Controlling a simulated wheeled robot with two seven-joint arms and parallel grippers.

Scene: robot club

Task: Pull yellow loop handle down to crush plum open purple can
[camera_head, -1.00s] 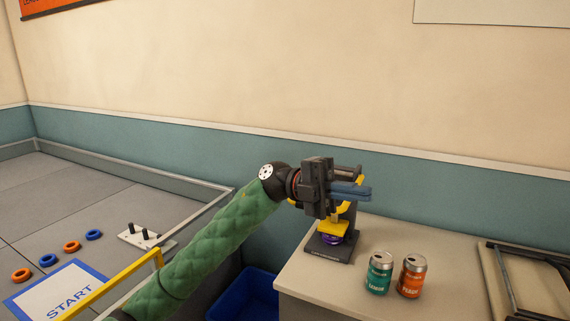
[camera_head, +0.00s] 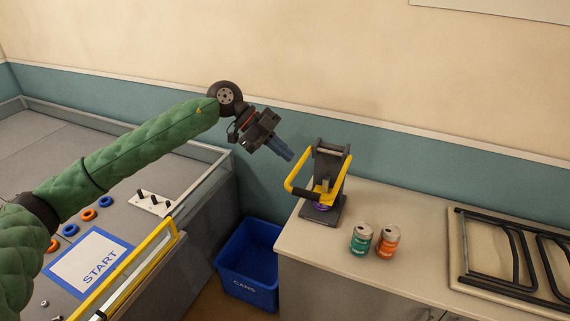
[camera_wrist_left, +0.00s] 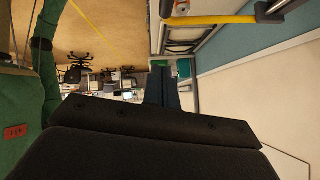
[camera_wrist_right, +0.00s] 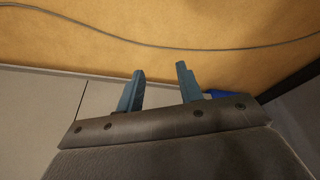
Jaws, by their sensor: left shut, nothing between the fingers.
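The can crusher (camera_head: 331,170) stands on the cabinet top, dark with a yellow loop handle (camera_head: 299,192). The loop is swung low, sticking out to the left of the crusher. The purple can (camera_head: 321,206) shows only as a low purple band at the crusher's base, under the yellow part; it looks flattened. My left gripper (camera_head: 288,155) is shut and empty, in the air above and left of the handle, apart from it. Yellow bar of the handle (camera_wrist_left: 215,19) also shows in the left wrist view. My right gripper (camera_wrist_right: 160,70) is open and empty, away from the crusher.
A teal can (camera_head: 361,239) and an orange can (camera_head: 388,242) stand upright right of the crusher on the cabinet (camera_head: 330,250). A blue bin (camera_head: 247,288) is on the floor left of it. A black metal frame (camera_head: 500,255) lies at the right.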

